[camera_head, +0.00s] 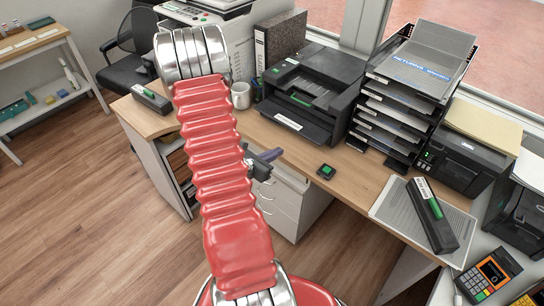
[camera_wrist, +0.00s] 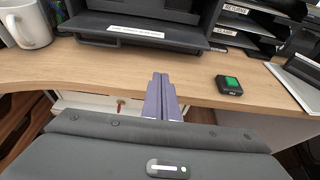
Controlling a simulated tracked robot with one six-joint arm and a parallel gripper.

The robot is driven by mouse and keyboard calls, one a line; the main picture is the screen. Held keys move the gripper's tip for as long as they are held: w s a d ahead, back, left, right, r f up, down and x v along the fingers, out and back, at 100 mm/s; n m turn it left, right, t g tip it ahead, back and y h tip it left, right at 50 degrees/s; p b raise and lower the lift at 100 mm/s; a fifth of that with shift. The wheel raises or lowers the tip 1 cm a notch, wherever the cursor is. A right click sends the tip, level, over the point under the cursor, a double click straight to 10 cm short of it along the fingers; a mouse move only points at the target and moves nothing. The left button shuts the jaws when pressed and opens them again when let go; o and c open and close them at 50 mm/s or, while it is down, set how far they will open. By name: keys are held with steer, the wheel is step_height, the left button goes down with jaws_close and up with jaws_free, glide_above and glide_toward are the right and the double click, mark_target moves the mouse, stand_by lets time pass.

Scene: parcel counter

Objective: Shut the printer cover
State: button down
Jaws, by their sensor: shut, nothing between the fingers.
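The black printer (camera_head: 318,82) stands on the wooden desk, left of the letter trays. Its front cover (camera_head: 296,120) is folded down, sticking out low toward the desk's front edge, with a white label strip on it. In the wrist view the lowered cover (camera_wrist: 178,37) spans the top middle. My gripper (camera_head: 272,154) is shut and empty in front of the desk, nearer than the cover and apart from it. In the wrist view its fingers (camera_wrist: 161,80) are together, pointing toward the cover, with the desk edge behind them.
A white mug (camera_head: 240,95) stands left of the printer. A small black device with a green button (camera_head: 326,171) lies near the desk edge. Stacked letter trays (camera_head: 389,123) stand close on the printer's right. White drawers (camera_head: 283,205) are below the desk.

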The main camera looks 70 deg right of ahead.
steer(key=shift+s+d, duration=0.7)
steer(key=shift+d, duration=0.95)
steer(key=shift+s+d, duration=0.75)
steer(key=shift+d, duration=0.9)
steer(key=shift+s+d, duration=0.7)
steer(key=shift+d, duration=0.95)
steer(key=shift+r, duration=0.15)
steer(key=shift+r, duration=1.35)
